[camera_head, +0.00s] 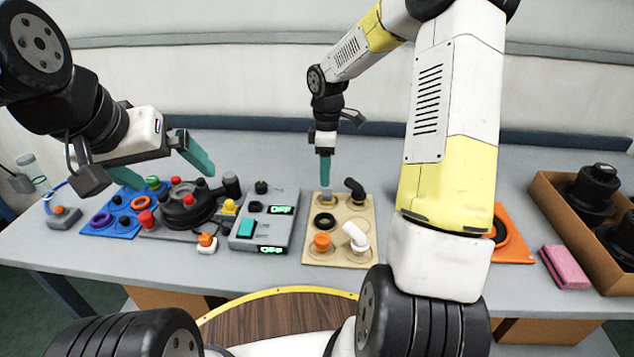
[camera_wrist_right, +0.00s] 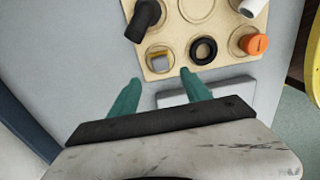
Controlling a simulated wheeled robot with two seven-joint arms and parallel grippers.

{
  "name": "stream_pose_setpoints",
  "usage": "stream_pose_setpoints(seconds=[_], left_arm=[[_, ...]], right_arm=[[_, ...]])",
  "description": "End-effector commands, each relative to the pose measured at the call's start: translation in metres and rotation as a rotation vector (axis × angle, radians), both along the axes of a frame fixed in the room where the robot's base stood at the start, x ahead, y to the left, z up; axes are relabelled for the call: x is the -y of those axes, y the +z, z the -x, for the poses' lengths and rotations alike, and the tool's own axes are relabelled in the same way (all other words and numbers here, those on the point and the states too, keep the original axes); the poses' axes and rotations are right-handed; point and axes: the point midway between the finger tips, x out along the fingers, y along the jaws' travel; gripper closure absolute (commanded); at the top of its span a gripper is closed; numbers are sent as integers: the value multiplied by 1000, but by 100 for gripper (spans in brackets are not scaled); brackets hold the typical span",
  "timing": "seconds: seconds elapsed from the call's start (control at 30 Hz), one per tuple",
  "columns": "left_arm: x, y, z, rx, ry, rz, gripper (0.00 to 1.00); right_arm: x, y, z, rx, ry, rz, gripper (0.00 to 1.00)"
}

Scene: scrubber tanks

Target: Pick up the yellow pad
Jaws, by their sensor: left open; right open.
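A small block with a grey top and a yellow side (camera_wrist_right: 158,60) sits in a round recess of the tan board (camera_wrist_right: 213,68), in the right wrist view. I take it for the yellow pad. In the head view only a grey bit of it (camera_head: 326,196) shows, just below my right gripper (camera_head: 325,168). My right gripper is open and empty, pointing down above the board's far left corner. In the wrist view its teal fingers (camera_wrist_right: 160,88) lie apart, near the block and not around it. My left gripper (camera_head: 150,172) is open and empty above the blue tray.
The board also holds a black elbow (camera_head: 355,188), black ring (camera_head: 324,221), orange cap (camera_head: 322,241) and white elbow (camera_head: 356,236). A grey control box (camera_head: 265,229) stands left of it. A pink sponge (camera_head: 565,267) lies beside a brown box (camera_head: 556,218) at right.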

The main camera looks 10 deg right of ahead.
Motion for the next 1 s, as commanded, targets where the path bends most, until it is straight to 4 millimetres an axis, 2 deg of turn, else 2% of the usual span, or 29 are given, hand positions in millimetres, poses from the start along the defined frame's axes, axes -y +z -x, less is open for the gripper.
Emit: stream_pose_setpoints(seconds=[0.43, 0.57, 0.77, 1.0], left_arm=[[0, 0, 0, 0, 0, 0, 0], [0, 0, 0, 0, 0, 0, 0], [0, 0, 0, 0, 0, 0, 0], [0, 0, 0, 0, 0, 0, 0]], right_arm=[[4, -59, 3, -2, -3, -1, 44], [4, -66, 3, -1, -3, 1, 44], [4, -66, 3, 0, -3, 1, 44], [4, -66, 3, 0, -3, 1, 91]])
